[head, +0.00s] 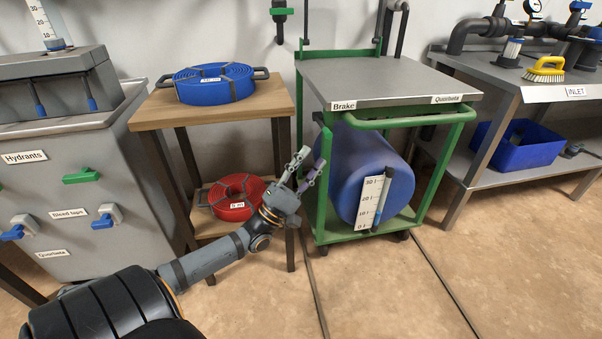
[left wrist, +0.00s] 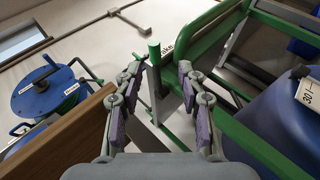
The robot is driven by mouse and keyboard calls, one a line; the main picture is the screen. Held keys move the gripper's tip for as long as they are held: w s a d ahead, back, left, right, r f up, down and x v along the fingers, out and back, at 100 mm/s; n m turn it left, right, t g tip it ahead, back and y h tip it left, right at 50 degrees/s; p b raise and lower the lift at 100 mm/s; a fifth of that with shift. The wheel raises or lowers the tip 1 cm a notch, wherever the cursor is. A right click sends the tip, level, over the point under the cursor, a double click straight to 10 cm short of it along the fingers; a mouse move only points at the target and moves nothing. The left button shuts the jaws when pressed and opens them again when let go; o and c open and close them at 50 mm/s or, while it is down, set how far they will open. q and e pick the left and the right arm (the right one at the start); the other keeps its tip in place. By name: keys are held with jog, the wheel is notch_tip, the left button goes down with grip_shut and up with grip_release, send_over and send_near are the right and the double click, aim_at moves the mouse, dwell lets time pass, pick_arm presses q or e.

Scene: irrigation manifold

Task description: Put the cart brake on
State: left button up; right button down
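The green cart (head: 405,88) has a grey top and a "Brake" label (head: 343,106) at its front left corner. Below the label, a bright green upright grip (head: 326,143) shows beside the cart's left leg. In the left wrist view the brake lever has a green grip (left wrist: 154,52) on a grey shaft and stands roughly upright. My left gripper (head: 311,160) is in front of the cart's left leg, fingers spread. In the left wrist view its fingertips (left wrist: 160,76) are apart, with the lever seen between them; contact cannot be told. My right gripper is not in view.
A blue drum (head: 362,170) and a scale board (head: 367,203) are on the cart's lower shelf. A wooden stand (head: 215,113) with blue (head: 213,84) and red (head: 238,195) hose coils is close on the left.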

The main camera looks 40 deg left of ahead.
pick_arm(q)
jog(key=v, duration=0.4)
jog(key=shift+s+f, duration=0.15)
jog(key=shift+f, duration=0.1)
